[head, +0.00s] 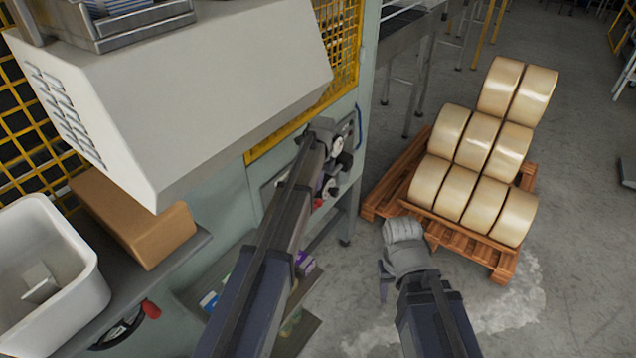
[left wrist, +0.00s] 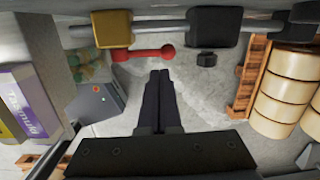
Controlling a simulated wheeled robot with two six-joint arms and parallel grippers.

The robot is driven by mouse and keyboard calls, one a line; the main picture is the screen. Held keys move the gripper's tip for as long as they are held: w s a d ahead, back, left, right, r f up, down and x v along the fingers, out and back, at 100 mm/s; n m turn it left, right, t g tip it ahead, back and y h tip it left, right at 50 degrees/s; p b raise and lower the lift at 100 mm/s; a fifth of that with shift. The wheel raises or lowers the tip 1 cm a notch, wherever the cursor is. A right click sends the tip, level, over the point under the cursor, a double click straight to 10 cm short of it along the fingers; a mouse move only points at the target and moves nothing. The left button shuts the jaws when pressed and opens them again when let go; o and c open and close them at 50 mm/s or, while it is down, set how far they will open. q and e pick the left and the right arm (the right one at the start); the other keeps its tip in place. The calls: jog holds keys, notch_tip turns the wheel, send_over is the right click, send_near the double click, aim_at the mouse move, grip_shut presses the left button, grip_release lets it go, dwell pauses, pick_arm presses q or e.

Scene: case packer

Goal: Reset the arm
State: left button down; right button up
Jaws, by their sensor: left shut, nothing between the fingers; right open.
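My left arm reaches up across the middle of the head view to the machine's side. My left gripper (left wrist: 160,78) shows in the left wrist view with its two dark fingers together and nothing between them. A red lever (left wrist: 145,53) lies just beyond the fingertips in that view; I cannot tell whether they touch. In the head view the left fingers are hard to pick out among dark parts near the machine. My right gripper (head: 384,272) hangs low in front of the pallet, open and apart from everything; its fingers are only partly visible.
A wooden pallet (head: 480,250) with several cream rolls (head: 480,140) stands at the right. A white bin (head: 70,240) and a cardboard box (head: 135,220) sit on a shelf at the left. The machine's pale hood (head: 200,85) overhangs beside my left arm.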

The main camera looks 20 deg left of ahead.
pick_arm(q)
jog(key=shift+r, duration=0.15)
jog(key=s+d+n, duration=0.5)
jog(key=s+n, duration=0.1)
jog(key=s, duration=0.5)
jog(key=s+d+n, duration=0.5)
jog(key=s, duration=0.5)
jog(key=s+d+n+g, duration=0.1)
jog(key=s+d+n, duration=0.4)
jog(key=s, duration=0.6)
jog(key=shift+s+d+n, duration=0.15)
jog(key=shift+s+n, duration=0.15)
jog(key=shift+n, duration=0.5)
